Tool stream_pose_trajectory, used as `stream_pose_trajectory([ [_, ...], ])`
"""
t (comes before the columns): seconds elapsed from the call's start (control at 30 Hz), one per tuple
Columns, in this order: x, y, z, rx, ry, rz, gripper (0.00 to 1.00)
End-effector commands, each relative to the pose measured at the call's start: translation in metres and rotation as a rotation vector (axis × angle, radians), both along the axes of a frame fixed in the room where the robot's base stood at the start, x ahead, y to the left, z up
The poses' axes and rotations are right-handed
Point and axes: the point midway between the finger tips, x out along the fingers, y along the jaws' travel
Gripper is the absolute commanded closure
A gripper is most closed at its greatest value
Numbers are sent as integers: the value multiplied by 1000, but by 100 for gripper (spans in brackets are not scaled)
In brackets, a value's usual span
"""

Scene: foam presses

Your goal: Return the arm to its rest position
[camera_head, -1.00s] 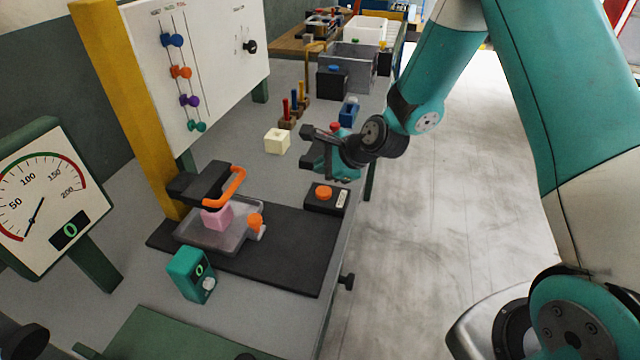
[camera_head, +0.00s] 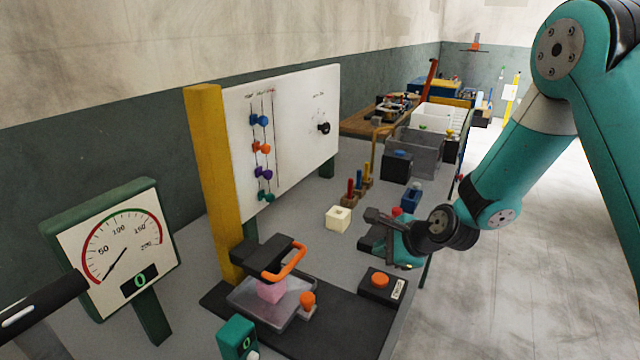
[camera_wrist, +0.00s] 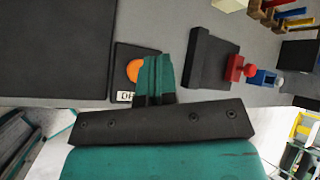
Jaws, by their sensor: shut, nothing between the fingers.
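My gripper (camera_head: 378,228) is teal and black, on the bent teal arm at the right of the head view. It hangs over the right edge of the bench, above and behind the orange button box (camera_head: 381,285). In the wrist view my gripper's fingers (camera_wrist: 156,72) are together with nothing between them. They overlap the view of the orange button (camera_wrist: 134,70).
A black press with an orange handle (camera_head: 285,262) stands over a pink block (camera_head: 271,291). A cream block (camera_head: 338,218) lies left of my gripper. A gauge (camera_head: 122,250) reads 0. A white panel (camera_head: 290,130) stands behind. Floor at right is clear.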

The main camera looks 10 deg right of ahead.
Motion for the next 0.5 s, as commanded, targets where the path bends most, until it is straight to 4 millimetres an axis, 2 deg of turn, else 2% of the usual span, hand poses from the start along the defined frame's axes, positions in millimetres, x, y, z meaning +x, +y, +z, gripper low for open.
stream_pose_trajectory([
  [0.07,-9,11,20,-53,-26,104,100],
  [0.17,-37,31,56,-176,-83,348,100],
  [0.27,-81,50,96,-328,-165,674,100],
  [0.3,-102,56,110,-387,-201,809,100],
  [0.37,-134,62,130,-470,-260,1015,100],
  [0.4,-156,65,141,-519,-299,1150,100],
  [0.5,-208,65,163,-624,-399,1464,100],
])
